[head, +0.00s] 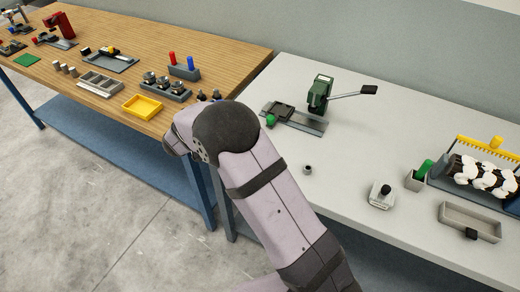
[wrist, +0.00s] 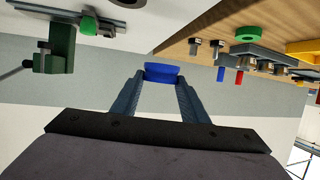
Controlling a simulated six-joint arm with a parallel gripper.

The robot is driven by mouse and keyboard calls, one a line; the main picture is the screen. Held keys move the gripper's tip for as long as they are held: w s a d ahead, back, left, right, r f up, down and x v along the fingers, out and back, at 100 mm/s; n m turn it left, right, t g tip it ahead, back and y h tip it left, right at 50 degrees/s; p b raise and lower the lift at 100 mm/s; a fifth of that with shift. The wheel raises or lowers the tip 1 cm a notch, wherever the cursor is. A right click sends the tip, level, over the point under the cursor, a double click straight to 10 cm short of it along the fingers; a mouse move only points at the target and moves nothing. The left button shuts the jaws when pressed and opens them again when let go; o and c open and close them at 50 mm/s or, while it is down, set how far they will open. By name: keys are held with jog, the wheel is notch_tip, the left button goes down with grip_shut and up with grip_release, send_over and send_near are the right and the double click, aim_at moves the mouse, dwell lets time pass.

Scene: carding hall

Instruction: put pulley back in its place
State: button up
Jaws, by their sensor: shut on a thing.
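My gripper (wrist: 161,78) is shut on a blue round piece, which looks like the pulley (wrist: 161,70), held between its fingertips in the wrist view. That view looks upside down. The piece appears clear of both tables. In the head view my own arm hides the gripper and the piece. A grey rack (head: 166,90) with several metal-topped posts stands on the wooden table; it also shows in the wrist view (wrist: 262,52). A green ring (wrist: 249,33) lies near it. Two small dark-topped pegs (head: 208,95) stand beside my arm. I cannot tell which spot is the pulley's place.
A yellow tray (head: 143,105) and a block with red and blue handles (head: 184,70) are close to the rack. On the white table (head: 350,150) stand a green lever press (head: 319,93), a small grey ring (head: 307,169) and a grey tray (head: 470,222). The white table's middle is mostly clear.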

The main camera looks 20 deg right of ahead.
jog(key=s+d+m+g+h, duration=0.1)
jog(key=s, duration=0.1)
jog(key=s+d+f+m+h, duration=0.1)
jog(key=s+d, duration=0.1)
jog(key=s+d+m+g+h, duration=0.1)
jog(key=s, duration=0.1)
jog(key=shift+d+f+g, duration=0.3)
jog(key=shift+f, duration=0.05)
jog(key=s+d+r+m+g+h, duration=0.2)
jog(key=s+d+m+g, duration=0.2)
jog(key=s, duration=0.2)
jog(key=shift+w+d+f+p, duration=0.15)
jog(key=shift+f+p, duration=0.35)
jog(key=shift+f, duration=2)
jog(key=shift+w+f+p, duration=0.15)
jog(key=shift+f+p, duration=0.3)
jog(key=shift+f, duration=2.05)
jog(key=shift+f, duration=0.1)
jog(key=o, duration=1.3)
